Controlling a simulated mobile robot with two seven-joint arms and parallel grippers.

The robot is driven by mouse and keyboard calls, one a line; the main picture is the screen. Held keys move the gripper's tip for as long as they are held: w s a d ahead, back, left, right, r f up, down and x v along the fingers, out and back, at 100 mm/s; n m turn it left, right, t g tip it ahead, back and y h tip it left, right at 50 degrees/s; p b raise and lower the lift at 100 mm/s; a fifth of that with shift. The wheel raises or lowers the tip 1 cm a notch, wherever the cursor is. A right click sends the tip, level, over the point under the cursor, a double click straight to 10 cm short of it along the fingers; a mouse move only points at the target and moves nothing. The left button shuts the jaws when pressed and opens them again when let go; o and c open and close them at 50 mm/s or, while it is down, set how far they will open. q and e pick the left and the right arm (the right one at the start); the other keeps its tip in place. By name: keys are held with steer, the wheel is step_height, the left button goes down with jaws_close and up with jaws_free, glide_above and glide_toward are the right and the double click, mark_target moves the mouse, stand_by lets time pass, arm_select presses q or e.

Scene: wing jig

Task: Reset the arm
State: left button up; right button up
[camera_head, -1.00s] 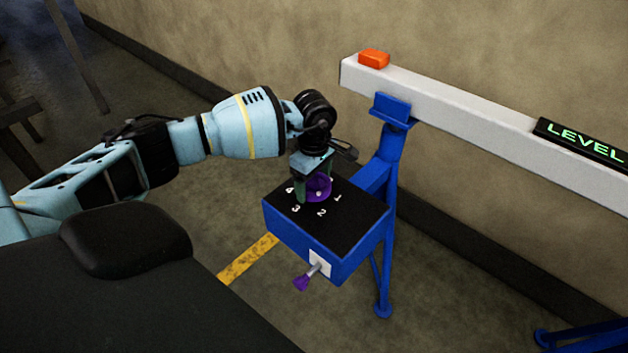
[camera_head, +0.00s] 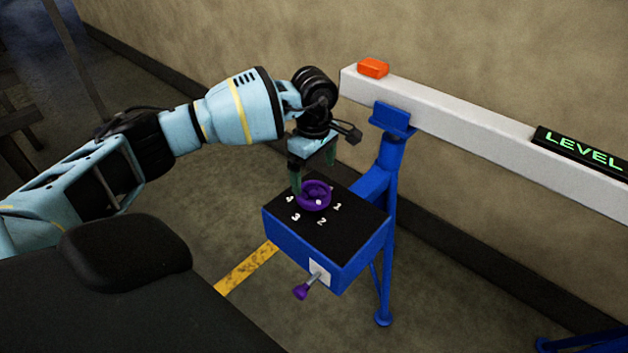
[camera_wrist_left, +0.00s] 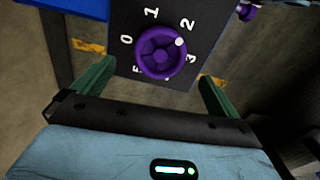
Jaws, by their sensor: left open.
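My left gripper (camera_head: 313,178) is open and empty, just above and behind the purple dial (camera_head: 313,196) on the black top of the blue box. Its green fingers point down and stand apart from the dial as far as I can tell. In the left wrist view the purple dial (camera_wrist_left: 161,52) lies beyond and between the two open fingers (camera_wrist_left: 150,88). A white dot on the dial's rim sits between the numbers 2 and 3, nearer the 2. My right gripper is not in view.
A lever with a purple knob (camera_head: 301,291) sticks out of the blue box's (camera_head: 340,254) front. A blue stand (camera_head: 385,200) carries a pale beam (camera_head: 470,127) with an orange block (camera_head: 373,68) and a green-lit LEVEL sign (camera_head: 583,150).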

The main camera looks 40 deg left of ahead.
arm_select(q)
steer(key=shift+r, duration=0.6)
